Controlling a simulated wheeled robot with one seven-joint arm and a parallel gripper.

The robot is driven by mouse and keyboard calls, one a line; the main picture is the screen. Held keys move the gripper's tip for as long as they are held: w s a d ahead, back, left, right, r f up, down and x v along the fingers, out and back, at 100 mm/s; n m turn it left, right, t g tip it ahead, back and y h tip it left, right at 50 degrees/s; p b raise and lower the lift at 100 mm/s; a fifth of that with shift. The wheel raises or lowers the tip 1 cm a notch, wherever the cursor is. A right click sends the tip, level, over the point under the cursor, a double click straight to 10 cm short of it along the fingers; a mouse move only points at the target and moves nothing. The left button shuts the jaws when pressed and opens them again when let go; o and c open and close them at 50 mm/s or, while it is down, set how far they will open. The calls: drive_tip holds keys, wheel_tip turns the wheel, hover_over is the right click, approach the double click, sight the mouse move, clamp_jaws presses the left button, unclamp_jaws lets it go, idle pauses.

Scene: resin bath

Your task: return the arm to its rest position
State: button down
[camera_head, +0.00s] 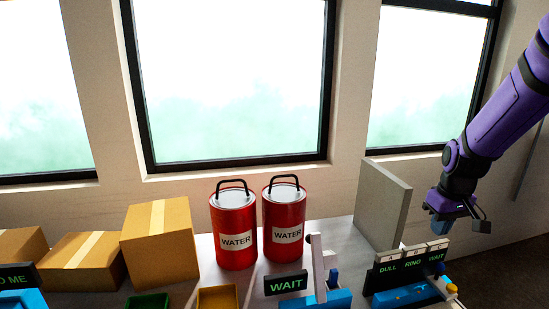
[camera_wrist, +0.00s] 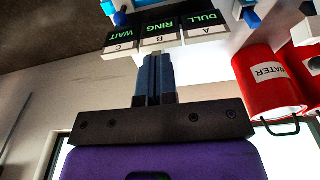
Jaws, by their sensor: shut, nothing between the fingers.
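My purple arm comes in from the upper right of the head view. My gripper (camera_head: 438,229) hangs above and just behind the sign panel marked DULL, RING and WAIT (camera_head: 410,262). In the wrist view my gripper (camera_wrist: 153,60) has its two blue fingers pressed side by side, shut and empty. The fingertips appear close to the A, B, C cards (camera_wrist: 160,44) in that picture, but I cannot tell whether they touch.
Two red WATER canisters (camera_head: 235,232) stand at the table's middle. Cardboard boxes (camera_head: 160,240) are at left. A grey upright board (camera_head: 382,207) stands left of my gripper. A WAIT sign (camera_head: 286,283) with blue parts sits in front. Windows line the wall behind.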

drive_tip(key=s+a+r+t, duration=0.2)
drive_tip(key=s+a+r, duration=0.4)
drive_tip(key=s+r, duration=0.45)
drive_tip(key=s+a+r+m+t, duration=0.1)
drive_tip(key=s+a+r, duration=0.1)
drive_tip(key=s, duration=0.4)
drive_tip(key=s+a+r+t, duration=0.1)
drive_tip(key=s+r, duration=0.4)
drive_tip(key=s, duration=0.1)
drive_tip(key=shift+a+r+m, duration=0.2)
drive_tip(key=shift+a+m, duration=0.2)
